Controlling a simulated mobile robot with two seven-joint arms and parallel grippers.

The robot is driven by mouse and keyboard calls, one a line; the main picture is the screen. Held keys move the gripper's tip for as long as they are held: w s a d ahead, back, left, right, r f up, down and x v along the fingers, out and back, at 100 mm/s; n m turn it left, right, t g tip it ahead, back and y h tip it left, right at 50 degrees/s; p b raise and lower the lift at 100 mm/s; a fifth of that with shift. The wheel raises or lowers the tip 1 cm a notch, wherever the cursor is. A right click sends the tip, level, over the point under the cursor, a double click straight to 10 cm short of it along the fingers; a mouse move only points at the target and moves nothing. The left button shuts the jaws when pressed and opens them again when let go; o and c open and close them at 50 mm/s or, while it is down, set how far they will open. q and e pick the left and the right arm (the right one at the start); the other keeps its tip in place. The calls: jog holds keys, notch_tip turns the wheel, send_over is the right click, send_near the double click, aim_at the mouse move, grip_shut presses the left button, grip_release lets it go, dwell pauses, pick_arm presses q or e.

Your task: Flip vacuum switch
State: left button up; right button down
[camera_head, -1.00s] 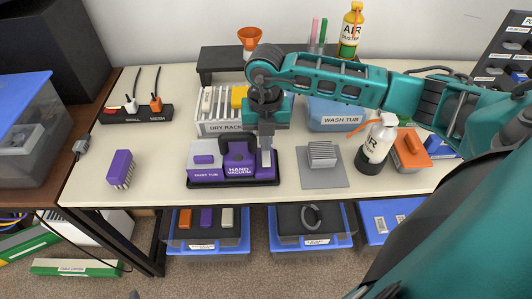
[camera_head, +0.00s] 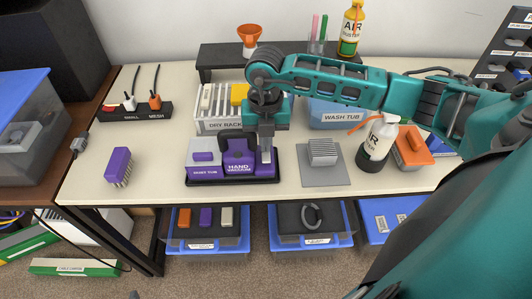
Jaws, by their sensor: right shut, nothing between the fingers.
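The purple hand vacuum (camera_head: 238,160) sits in a dark tray on the table, beside a grey and purple dust tub (camera_head: 204,160). My right gripper (camera_head: 266,160) points down at the right end of the hand vacuum and is shut with nothing in it. Its fingertips are at or very close to the vacuum's side; I cannot tell whether they touch. The vacuum's switch is too small or hidden to make out. My left gripper is not in view.
A grey heatsink on a mat (camera_head: 325,178) and a white spray bottle (camera_head: 377,143) stand to the right. The drying rack (camera_head: 218,126) and blue wash tub (camera_head: 335,120) stand behind. A purple brush (camera_head: 118,167) stands left, with clear table around it.

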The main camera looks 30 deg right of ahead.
jog(key=shift+s, duration=0.1)
jog(key=shift+r+p, duration=2.8)
jog(key=shift+r, duration=0.65)
